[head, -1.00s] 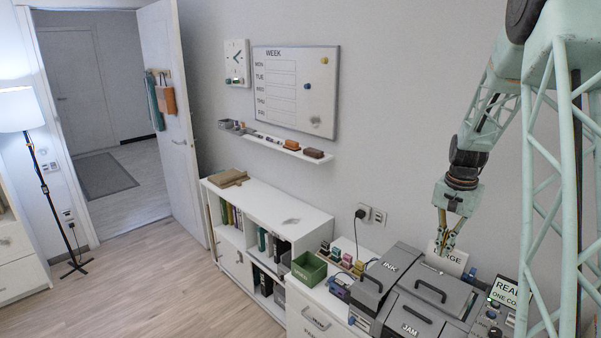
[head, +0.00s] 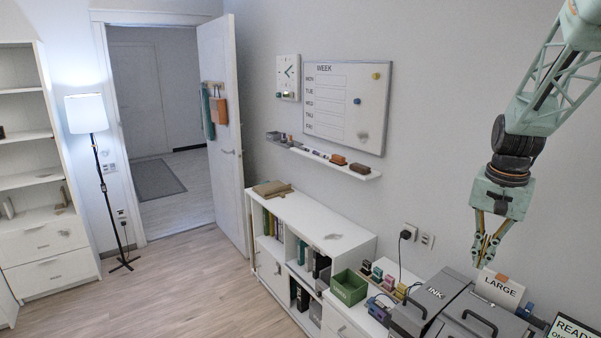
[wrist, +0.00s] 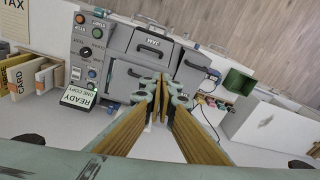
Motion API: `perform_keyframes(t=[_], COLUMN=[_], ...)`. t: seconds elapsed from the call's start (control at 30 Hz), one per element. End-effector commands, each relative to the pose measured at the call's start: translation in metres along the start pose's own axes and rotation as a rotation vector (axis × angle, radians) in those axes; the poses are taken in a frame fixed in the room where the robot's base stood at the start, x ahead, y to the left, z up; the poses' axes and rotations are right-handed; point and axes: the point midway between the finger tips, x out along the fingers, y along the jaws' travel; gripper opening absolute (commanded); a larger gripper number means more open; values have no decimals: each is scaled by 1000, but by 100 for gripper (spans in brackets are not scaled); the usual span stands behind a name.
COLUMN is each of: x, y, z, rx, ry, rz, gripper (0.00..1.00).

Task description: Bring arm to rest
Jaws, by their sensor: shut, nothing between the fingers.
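My gripper (head: 481,264) hangs at the right of the head view, pointing down, with its fingers together and nothing held. It is in the air above the grey machine, near the LARGE sign (head: 499,289). In the wrist view my gripper (wrist: 160,82) shows with its yellow fingers closed over the machine (wrist: 128,78). My pale green lattice arm comes down from the upper right of the head view.
The grey machine (head: 470,316) with an INK lid stands below. A green bin (head: 348,288) and several small coloured stamps (head: 378,274) are beside it. A white shelf (head: 315,225) runs along the wall under a whiteboard (head: 346,105). The floor (head: 190,285) at left is clear.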

Motion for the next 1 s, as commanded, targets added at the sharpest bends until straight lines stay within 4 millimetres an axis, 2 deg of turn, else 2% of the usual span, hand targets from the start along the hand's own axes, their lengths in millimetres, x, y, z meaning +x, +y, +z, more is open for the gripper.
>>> perform_keyframes(t=[0.4, 1.0], x=[-51, -104], y=[-16, -20], z=[65, 164], rx=[-112, -271], ry=[34, 79], rz=[-20, -48], gripper=[0, 0])
